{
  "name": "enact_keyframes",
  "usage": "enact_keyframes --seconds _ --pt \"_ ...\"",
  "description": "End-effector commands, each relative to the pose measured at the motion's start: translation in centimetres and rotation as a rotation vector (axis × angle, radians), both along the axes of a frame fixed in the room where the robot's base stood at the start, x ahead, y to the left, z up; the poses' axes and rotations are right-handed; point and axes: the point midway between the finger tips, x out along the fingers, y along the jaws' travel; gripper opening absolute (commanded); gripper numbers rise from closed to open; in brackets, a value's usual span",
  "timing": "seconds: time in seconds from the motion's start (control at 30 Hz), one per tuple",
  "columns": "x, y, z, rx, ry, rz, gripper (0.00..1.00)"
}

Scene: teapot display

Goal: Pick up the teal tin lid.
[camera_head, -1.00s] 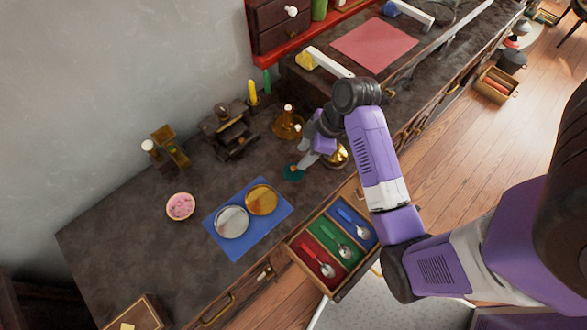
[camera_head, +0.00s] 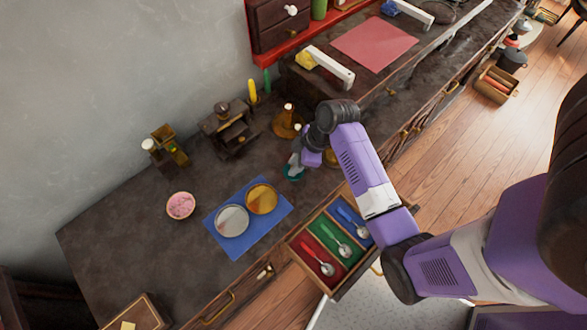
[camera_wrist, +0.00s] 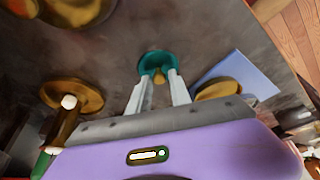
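The teal tin lid (camera_head: 293,175) lies on the dark counter, right of the blue mat, partly hidden by my gripper (camera_head: 297,163). In the wrist view the teal lid (camera_wrist: 153,62) is a round teal piece with a small gold knob (camera_wrist: 158,77). My gripper (camera_wrist: 160,84) is open above the lid. Its two pale fingertips are apart, one on each side of the knob, over the lid's near edge. I cannot tell whether they touch the lid.
A blue mat (camera_head: 236,251) bears a silver disc (camera_head: 232,220) and a gold disc (camera_head: 262,198). Brass pieces (camera_head: 287,124) stand close behind my gripper. An open drawer (camera_head: 306,262) with spoons juts out in front. A pink-filled bowl (camera_head: 180,205) sits left; the left counter is mostly clear.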

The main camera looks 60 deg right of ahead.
Motion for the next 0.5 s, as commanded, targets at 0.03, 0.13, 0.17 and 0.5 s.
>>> enact_keyframes --seconds 0.03,0.13,0.17,0.5 --pt "0.00 0.00 0.01 0.000 0.000 0.000 0.12" --pt "-0.01 0.00 0.02 0.000 0.000 0.000 0.00" --pt "-0.01 0.00 0.02 0.000 0.000 0.000 0.00" --pt "0.01 -0.02 0.23 0.000 -0.001 0.000 0.00"
